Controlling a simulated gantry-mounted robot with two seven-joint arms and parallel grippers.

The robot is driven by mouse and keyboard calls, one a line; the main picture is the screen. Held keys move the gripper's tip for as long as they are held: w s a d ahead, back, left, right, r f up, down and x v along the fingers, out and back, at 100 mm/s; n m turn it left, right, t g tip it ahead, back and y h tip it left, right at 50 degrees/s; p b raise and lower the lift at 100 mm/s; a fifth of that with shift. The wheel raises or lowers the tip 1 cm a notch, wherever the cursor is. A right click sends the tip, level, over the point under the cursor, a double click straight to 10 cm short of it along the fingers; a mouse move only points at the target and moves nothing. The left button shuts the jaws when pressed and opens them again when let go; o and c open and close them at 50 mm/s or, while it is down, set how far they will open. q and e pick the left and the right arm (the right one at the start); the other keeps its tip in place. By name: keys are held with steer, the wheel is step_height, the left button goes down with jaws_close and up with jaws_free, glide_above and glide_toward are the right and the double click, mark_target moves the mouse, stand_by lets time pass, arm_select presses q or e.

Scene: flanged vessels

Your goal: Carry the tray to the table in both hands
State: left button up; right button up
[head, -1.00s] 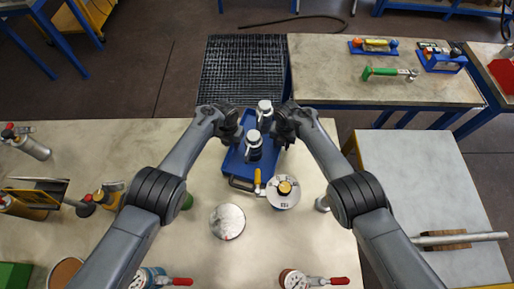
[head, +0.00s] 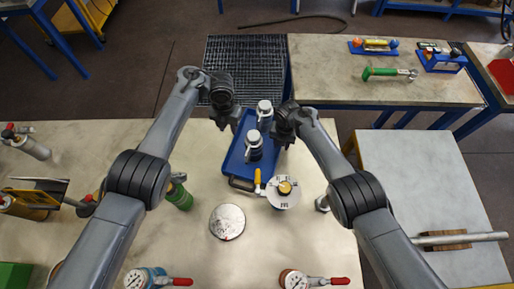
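The blue tray (head: 235,160) lies on the near workbench, slightly turned, with a dark handle at its near end. Two dark bottles with pale caps stand on it, a nearer one (head: 254,150) and a farther one (head: 265,112). My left gripper (head: 223,122) is up and left of the tray's far left corner, apart from it; its fingers look spread and empty. My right gripper (head: 285,140) is at the tray's right edge; its fingertips are hidden, so I cannot tell whether it grips the edge. A beige-topped table (head: 340,85) stands beyond, to the right.
A gauge-topped flanged vessel (head: 283,192) stands close to the tray's near right corner. A round metal disc (head: 227,221) and a green cylinder (head: 180,197) are nearer. A floor grating (head: 243,65) lies beyond the bench. The beige table's front left is clear.

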step_height(320, 180, up, 12)
stand_by(0.6)
stand_by(0.4)
